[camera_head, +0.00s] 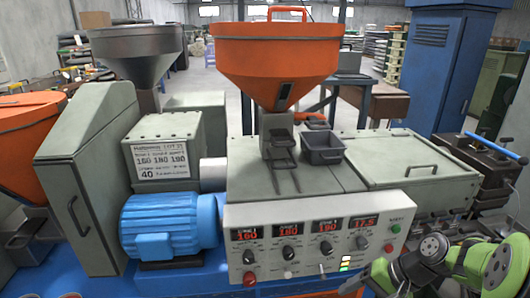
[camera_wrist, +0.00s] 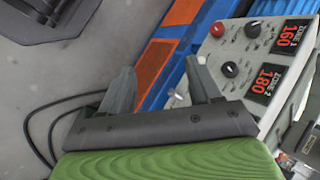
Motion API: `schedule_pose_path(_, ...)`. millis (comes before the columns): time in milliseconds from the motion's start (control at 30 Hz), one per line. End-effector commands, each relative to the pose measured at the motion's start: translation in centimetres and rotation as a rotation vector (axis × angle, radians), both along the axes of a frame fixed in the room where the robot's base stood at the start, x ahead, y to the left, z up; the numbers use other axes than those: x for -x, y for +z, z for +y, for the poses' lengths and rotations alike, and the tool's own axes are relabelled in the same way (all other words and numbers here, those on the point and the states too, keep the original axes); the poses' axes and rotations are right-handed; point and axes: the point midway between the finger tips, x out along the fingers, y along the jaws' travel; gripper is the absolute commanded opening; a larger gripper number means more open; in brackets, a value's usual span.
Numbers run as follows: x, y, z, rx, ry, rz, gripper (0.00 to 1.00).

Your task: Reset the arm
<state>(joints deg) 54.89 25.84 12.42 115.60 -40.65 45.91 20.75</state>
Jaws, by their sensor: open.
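My gripper (camera_wrist: 160,72) shows in the wrist view with its two grey fingers apart and nothing between them. Past the fingers lie a blue frame edge, an orange panel (camera_wrist: 160,66) and the grey floor. My green and black arm (camera_head: 452,264) is folded at the lower right of the head view, in front of the machine's right end. I cannot make out the fingers in the head view.
A machine with a control panel (camera_head: 315,243) fills the middle; the panel also shows in the wrist view (camera_wrist: 255,60). An orange hopper (camera_head: 274,60), a small dark bin (camera_head: 322,150) and a blue motor (camera_head: 168,225) stand on it. A blue cabinet (camera_head: 437,60) stands behind.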

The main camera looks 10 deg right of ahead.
Motion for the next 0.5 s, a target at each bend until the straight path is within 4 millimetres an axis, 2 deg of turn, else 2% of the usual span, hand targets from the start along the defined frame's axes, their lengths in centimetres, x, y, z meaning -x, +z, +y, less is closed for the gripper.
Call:
schedule_pose_path(33,0.5,1.7,2.0,0.105,0.069,-0.009,0.62)
schedule_pose_path(200,4.2,6.4,7.0,0.412,0.247,-0.084,0.62)
schedule_pose_path(300,7.0,8.6,8.8,0.542,0.316,-0.154,0.62)
schedule_pose_path(500,11.7,11.0,10.3,0.688,0.395,-0.296,0.62)
